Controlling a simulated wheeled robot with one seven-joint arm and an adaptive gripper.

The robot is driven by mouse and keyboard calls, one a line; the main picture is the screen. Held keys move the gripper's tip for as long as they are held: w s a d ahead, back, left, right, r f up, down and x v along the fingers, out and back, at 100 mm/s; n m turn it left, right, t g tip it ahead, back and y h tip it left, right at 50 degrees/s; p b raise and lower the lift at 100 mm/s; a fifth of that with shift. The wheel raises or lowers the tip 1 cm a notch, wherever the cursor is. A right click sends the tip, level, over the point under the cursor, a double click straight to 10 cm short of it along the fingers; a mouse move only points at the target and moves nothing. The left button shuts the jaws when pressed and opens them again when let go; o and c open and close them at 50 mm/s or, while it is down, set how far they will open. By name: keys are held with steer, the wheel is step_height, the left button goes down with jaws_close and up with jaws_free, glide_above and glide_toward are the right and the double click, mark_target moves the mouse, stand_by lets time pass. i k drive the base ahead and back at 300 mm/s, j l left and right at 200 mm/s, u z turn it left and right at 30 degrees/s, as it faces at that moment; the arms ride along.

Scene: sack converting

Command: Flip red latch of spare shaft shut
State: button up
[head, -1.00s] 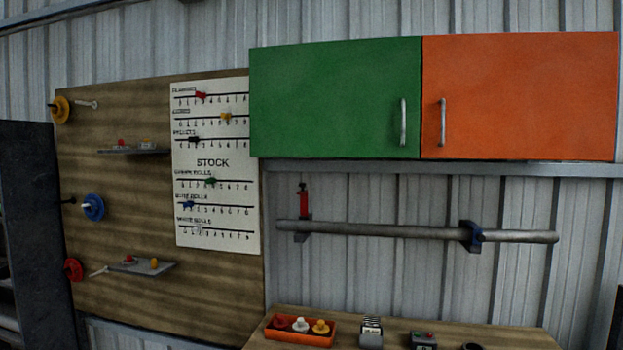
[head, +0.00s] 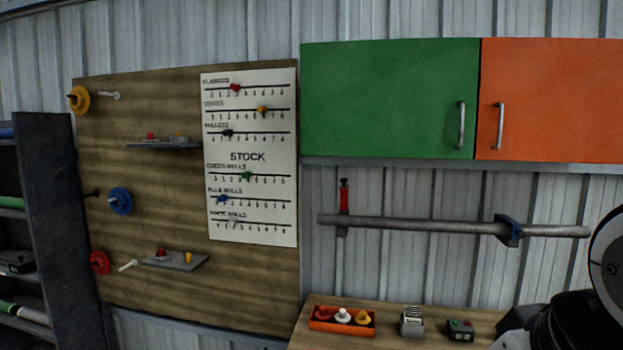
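The spare shaft (head: 420,225) is a long grey bar lying level on the wall below the cabinets, in the head view. Its red latch (head: 344,198) stands upright above the bracket at the shaft's left end. My gripper cannot be made out; only a dark and pale part of my arm shows at the lower right edge.
A green cabinet (head: 390,100) and an orange cabinet (head: 560,105) hang above the shaft. A bench (head: 395,337) below carries an orange tray (head: 313,326), a card holder (head: 412,322) and a button box (head: 460,331). A wooden board (head: 160,215) is at left.

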mark_target(344, 183)
steer(key=i+j+u, duration=0.15)
steer(key=j+u, duration=0.3)
steer(key=i+j+u, duration=0.25)
steer(key=j+u, duration=0.2)
steer(key=i+j+u, duration=0.3)
steer(key=u, duration=0.15)
steer(key=i+j+u, duration=0.35)
steer(key=i+u, duration=0.35)
steer(key=i, duration=0.15)
steer(key=i+z, duration=0.4)
steer(key=i+j+z, duration=0.15)
steer(key=i+z, duration=0.25)
steer(key=i+l+z, duration=0.15)
steer(key=z, duration=0.25)
steer(key=i+z, duration=0.3)
steer(key=z, duration=0.15)
steer(key=i+z, duration=0.2)
steer(key=z, duration=0.2)
steer(key=i+j+z, duration=0.1)
steer(key=z, duration=0.3)
steer(key=i+z, duration=0.25)
steer(key=i, duration=0.2)
